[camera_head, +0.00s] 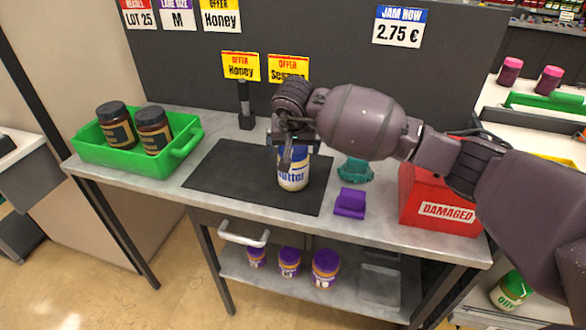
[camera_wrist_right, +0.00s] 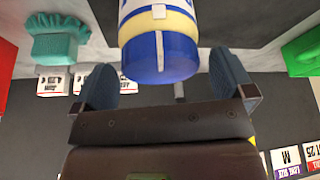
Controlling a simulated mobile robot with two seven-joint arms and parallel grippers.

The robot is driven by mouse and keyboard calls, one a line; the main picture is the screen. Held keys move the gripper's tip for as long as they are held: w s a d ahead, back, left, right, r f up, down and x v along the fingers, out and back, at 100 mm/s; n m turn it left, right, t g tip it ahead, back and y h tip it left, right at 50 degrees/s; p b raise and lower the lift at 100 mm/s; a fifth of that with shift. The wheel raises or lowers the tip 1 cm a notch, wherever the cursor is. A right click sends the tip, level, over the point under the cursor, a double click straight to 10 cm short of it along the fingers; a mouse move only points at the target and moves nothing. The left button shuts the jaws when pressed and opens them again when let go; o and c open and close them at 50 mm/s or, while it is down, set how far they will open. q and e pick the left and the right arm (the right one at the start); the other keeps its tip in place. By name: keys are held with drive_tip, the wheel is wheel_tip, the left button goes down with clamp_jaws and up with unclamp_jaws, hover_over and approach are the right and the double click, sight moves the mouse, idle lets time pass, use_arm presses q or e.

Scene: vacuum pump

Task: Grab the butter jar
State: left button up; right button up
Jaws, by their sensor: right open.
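The butter jar (camera_head: 293,173) stands upright on the black mat (camera_head: 226,172) on the table. It has a blue lid and a cream label reading "utter". My right gripper (camera_head: 290,150) is above it and partly hides its top. In the right wrist view the butter jar (camera_wrist_right: 160,50) lies between and just beyond the two open fingers of my right gripper (camera_wrist_right: 170,82), with gaps on both sides. My left gripper is not in view.
A green crate (camera_head: 187,143) with two dark jars stands left of the mat. A purple block (camera_head: 350,203), a teal brush (camera_head: 355,170) and a red "DAMAGED" bin (camera_head: 408,205) are to the right. A dark panel (camera_head: 330,60) rises behind. Several purple-lidded jars sit on the lower shelf.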

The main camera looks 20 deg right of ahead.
drive_tip(key=shift+x, duration=1.15)
drive_tip(key=shift+r, duration=0.1)
drive_tip(key=c, duration=1.4)
